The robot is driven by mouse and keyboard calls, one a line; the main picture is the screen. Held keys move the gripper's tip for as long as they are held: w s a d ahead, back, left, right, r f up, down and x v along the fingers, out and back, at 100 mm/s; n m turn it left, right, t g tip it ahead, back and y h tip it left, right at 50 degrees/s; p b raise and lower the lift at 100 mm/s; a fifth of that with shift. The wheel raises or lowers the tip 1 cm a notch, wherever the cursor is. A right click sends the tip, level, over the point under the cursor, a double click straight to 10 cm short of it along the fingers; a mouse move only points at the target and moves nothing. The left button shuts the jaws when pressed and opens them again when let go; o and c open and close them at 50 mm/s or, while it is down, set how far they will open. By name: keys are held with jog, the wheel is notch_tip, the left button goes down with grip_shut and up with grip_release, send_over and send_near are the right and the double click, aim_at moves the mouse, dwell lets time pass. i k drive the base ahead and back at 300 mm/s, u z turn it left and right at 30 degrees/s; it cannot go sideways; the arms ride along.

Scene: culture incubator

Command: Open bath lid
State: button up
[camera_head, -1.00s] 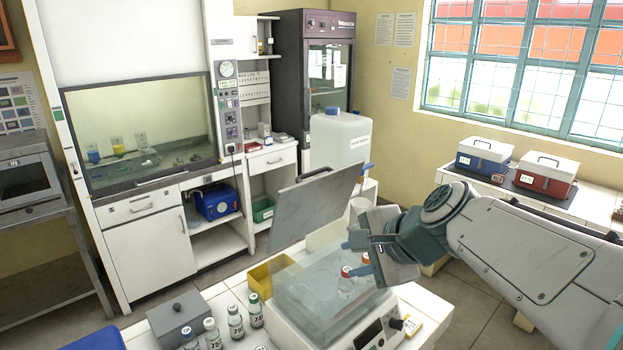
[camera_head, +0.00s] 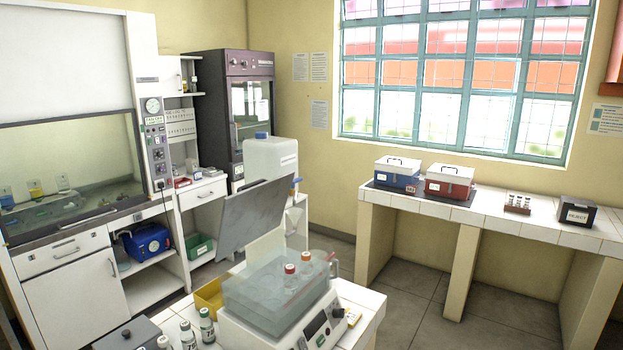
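The water bath (camera_head: 268,325) stands on the white tiled bench at the bottom middle, with a clear tank (camera_head: 250,292) on a white base. Its grey lid (camera_head: 240,222) stands raised and tilted above the back left side of the tank, so the tank is open at the top. Two red-capped bottles (camera_head: 290,278) (camera_head: 306,264) are in the tank. My gripper is not in view.
Several capped bottles (camera_head: 207,328), a yellow box (camera_head: 208,298) and a grey box (camera_head: 127,337) stand left of the bath. Blue (camera_head: 396,178) and red (camera_head: 448,183) cool boxes, a vial rack (camera_head: 517,205) and a black box (camera_head: 577,213) stand on the window bench. Floor between benches is clear.

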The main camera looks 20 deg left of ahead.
aim_at(257, 208)
jog(key=u, duration=0.15)
jog(key=i, duration=1.05)
jog(key=u, duration=1.05)
